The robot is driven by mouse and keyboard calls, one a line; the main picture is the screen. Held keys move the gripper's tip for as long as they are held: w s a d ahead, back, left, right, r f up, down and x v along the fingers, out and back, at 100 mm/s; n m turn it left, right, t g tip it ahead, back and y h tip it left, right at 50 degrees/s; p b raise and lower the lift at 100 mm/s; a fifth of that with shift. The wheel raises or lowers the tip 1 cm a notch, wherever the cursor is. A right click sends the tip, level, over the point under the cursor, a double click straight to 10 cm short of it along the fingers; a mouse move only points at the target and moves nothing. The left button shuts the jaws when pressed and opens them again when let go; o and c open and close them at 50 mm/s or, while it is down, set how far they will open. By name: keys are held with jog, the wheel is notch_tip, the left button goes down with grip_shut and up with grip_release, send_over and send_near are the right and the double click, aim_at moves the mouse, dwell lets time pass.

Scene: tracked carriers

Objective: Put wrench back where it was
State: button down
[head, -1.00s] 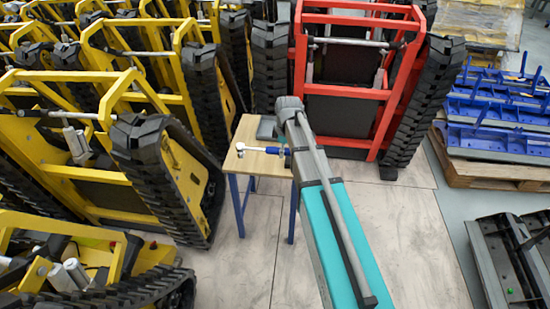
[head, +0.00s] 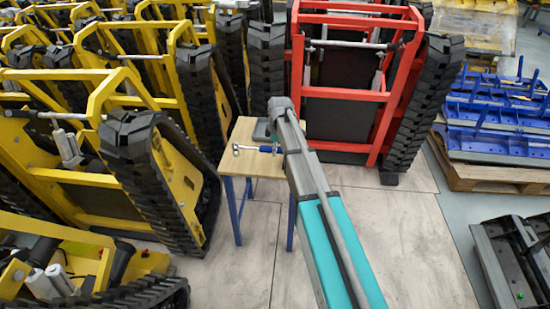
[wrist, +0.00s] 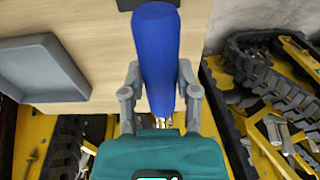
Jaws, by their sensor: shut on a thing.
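The wrench (head: 262,149) shows in the head view at the small wooden table (head: 245,175), its silver end to the left and its blue handle running behind my arm. The shape of its silver end is too small to make out. In the wrist view the blue handle (wrist: 156,55) stands between the two grey fingers of my gripper (wrist: 160,92), which is shut on it. The pale table top (wrist: 100,30) lies behind the handle. I cannot tell whether the wrench touches the table.
Yellow tracked carriers (head: 165,165) crowd the left; a red carrier (head: 345,90) stands behind. Blue parts (head: 490,125) lie on a pallet at right.

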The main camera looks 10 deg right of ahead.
jog(key=shift+w+f+b, duration=0.55)
jog(key=shift+f+b, duration=0.15)
notch_tip(320, 180, down, 3)
jog(key=b, duration=0.2)
jog(key=shift+s+r+b, duration=0.15)
jog(key=shift+r+b, duration=0.05)
jog(key=shift+b, duration=0.1)
jog(key=shift+c, duration=1.8)
grip_release()
jog(key=shift+r, duration=0.15)
jog(key=r+p, duration=0.8)
jog(key=d+r+p, duration=0.1)
jog(key=r+p, duration=0.2)
jog(key=p, duration=0.1)
jog(key=shift+s+r, duration=0.15)
jog(key=shift+r, duration=0.25)
